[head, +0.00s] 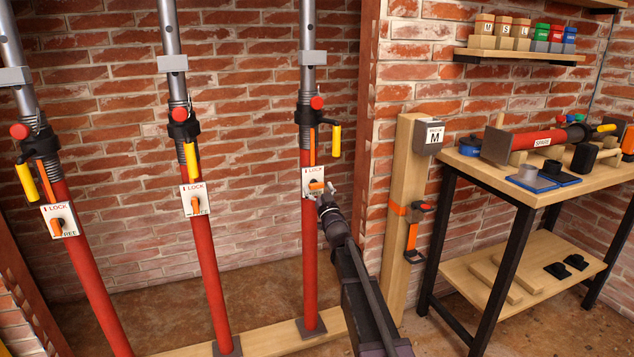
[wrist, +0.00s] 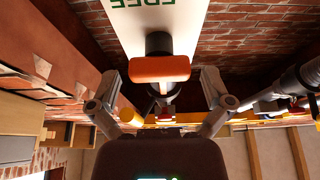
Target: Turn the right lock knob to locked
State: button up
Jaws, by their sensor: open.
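The right lock knob (head: 316,185) is orange on a dark stem. It sits on a white plate (head: 307,173) marked LOCK at the top, on the right red strut (head: 310,255). Its bar looks roughly sideways; its exact angle is hard to tell. In the wrist view the knob (wrist: 160,69) is close ahead, with the plate (wrist: 190,22) and the word FREE upside down at the top edge. My gripper (head: 327,193) is at the plate's lower right. In the wrist view its open fingers (wrist: 163,84) stand on either side of the knob, apart from it.
Left (head: 58,221) and middle (head: 195,200) plates carry similar orange knobs pointing down. A yellow handle (head: 336,140) hangs just above the right plate. A wooden post (head: 403,240) and a workbench (head: 545,190) stand to the right. The brick wall is behind.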

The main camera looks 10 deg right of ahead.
jog(key=shift+w+a+r, duration=0.15)
jog(key=shift+w+r, duration=0.05)
jog(key=shift+w, duration=0.4)
jog(key=c, duration=1)
jog(key=shift+c, duration=0.2)
